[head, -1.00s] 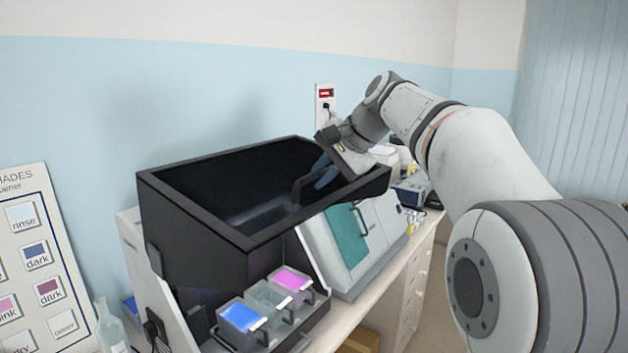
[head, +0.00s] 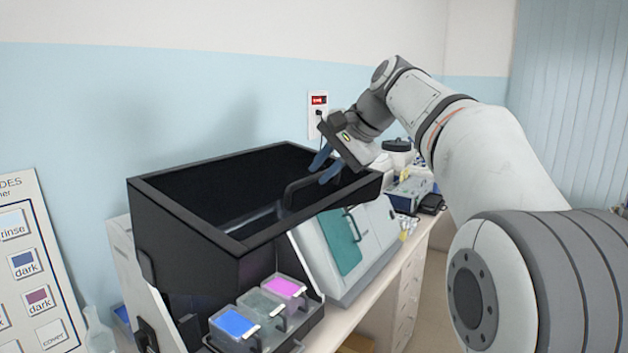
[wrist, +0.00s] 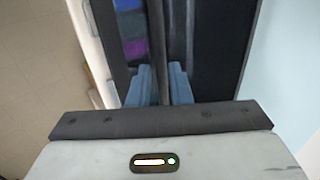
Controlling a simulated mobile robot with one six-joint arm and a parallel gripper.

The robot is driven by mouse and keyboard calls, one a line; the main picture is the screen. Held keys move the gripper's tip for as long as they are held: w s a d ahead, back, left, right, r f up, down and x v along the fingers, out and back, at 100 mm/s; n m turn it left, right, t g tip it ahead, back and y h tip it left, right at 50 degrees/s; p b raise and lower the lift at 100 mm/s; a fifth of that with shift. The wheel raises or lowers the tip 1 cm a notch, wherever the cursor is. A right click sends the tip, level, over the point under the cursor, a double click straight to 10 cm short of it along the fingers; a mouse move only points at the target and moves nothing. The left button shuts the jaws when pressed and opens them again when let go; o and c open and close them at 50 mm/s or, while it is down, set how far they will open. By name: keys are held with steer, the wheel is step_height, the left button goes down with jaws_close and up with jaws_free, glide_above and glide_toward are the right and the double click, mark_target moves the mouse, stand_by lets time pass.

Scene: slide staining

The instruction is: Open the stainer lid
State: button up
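The stainer's dark lid (head: 185,235) is swung up and stands tilted above the stainer, its hollow side facing up. The lid's black bar handle (head: 292,188) is at its inner front and shows in the wrist view as a long dark bar (wrist: 157,40). My gripper (head: 325,168) is at the handle's right end, with its two blue fingers parted. In the wrist view my gripper (wrist: 159,86) has a finger on each side of the bar, with gaps between. I cannot tell how deep the bar sits between them.
Several staining trays, with blue (head: 234,323), clear and pink (head: 285,287) contents, sit below the lid. A white device with a teal door (head: 338,240) stands to the right. A wall socket (head: 318,112) is behind my gripper. A slide-shade chart (head: 35,265) is at left.

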steer(key=shift+v, duration=2.1)
steer(key=shift+f, duration=0.15)
steer(key=s+d+f+n+h+b, duration=0.1)
steer(key=s+f+n+h+b, duration=0.1)
steer(key=s+f, duration=0.7)
steer(key=s+d+f+n+g+h+b, duration=0.1)
steer(key=s+d+f+n+h+b, duration=0.1)
steer(key=s+f, duration=0.7)
steer(key=s+d+f+n+g+h+b, duration=0.1)
steer(key=s+f, duration=0.8)
steer(key=f, duration=1.2)
steer(key=n+h+b, duration=0.1)
steer(key=n+b, duration=0.1)
steer(key=n, duration=0.1)
steer(key=shift+d+f+b, duration=0.25)
steer(key=shift+d+b, duration=0.1)
